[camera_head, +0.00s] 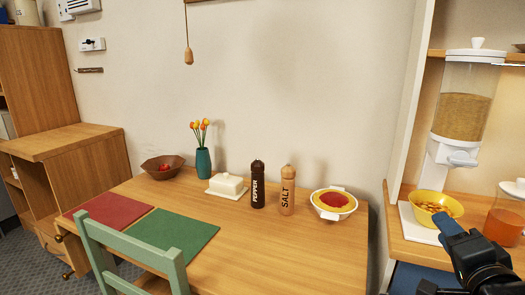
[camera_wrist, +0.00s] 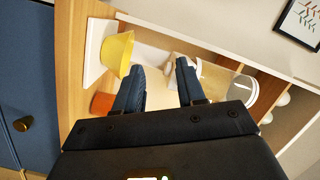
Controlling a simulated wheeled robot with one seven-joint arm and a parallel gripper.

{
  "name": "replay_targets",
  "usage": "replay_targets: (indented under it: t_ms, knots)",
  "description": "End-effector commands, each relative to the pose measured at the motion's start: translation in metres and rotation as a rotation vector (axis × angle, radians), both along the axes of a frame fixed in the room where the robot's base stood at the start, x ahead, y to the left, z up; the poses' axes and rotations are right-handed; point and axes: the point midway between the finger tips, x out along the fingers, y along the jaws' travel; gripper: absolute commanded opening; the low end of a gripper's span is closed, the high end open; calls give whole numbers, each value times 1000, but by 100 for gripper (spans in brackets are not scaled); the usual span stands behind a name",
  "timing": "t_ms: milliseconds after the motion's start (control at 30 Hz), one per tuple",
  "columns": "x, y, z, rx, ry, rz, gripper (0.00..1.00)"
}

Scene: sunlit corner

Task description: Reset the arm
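My gripper (camera_head: 437,254) is at the lower right of the head view, in front of the shelf unit with the yellow bowl (camera_head: 436,203). One blue finger overlaps the lower edge of the bowl in that view; I cannot tell whether they touch. In the wrist view my gripper (camera_wrist: 161,70) has its two blue fingers apart, with nothing held between them. The yellow bowl (camera_wrist: 118,53) stands beyond the left finger there. Much of my arm is out of view.
The shelf unit also holds a cereal dispenser (camera_head: 463,105) and a glass jug of orange liquid (camera_head: 506,216). Left of it, a wooden table (camera_head: 270,250) carries a pepper mill (camera_head: 258,184), salt mill (camera_head: 287,190), food dish (camera_head: 334,203) and vase (camera_head: 203,163). A green chair (camera_head: 130,243) stands in front.

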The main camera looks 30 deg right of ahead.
Motion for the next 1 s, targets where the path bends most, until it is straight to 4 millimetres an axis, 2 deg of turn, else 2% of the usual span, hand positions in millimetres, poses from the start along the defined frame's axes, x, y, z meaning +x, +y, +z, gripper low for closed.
replay_targets:
  t_ms: [33,200,367,500,633,800,1000]
  knots:
    - [-5,19,-16,-46,57,46,39]
    - [-27,80,-53,-229,210,194,39]
    - [-58,134,-81,-396,323,333,39]
    - [-93,178,-97,-540,401,450,39]
    - [-130,214,-105,-669,456,551,39]
    - [-178,252,-106,-825,508,661,39]
    - [-214,275,-100,-941,536,731,39]
